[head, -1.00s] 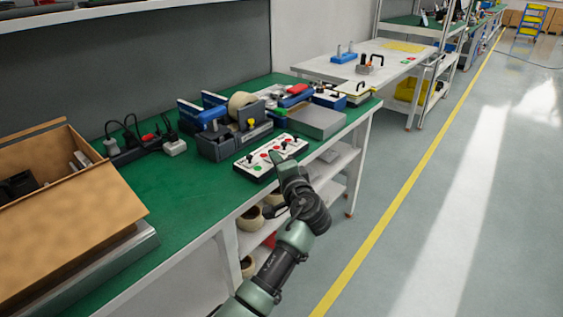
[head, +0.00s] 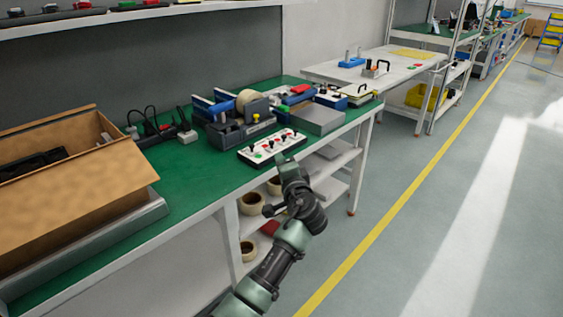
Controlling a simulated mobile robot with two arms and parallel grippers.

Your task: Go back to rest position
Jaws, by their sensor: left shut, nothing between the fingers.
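My left arm comes up from the bottom of the head view. Its gripper (head: 281,160) is shut and empty, in front of the bench's front edge. It shows just below the control panel (head: 262,152), a white board with black levers and red and green buttons. A small gap seems to lie between the fingertips and the panel; the exact distance is hard to tell. My right gripper is not in view.
The green bench (head: 205,170) carries an open cardboard box (head: 110,195), a power strip (head: 160,135), a tape dispenser (head: 235,125) and a grey box (head: 318,119). Tape rolls (head: 250,203) sit on the shelf below. The floor (head: 440,200) to the right is clear.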

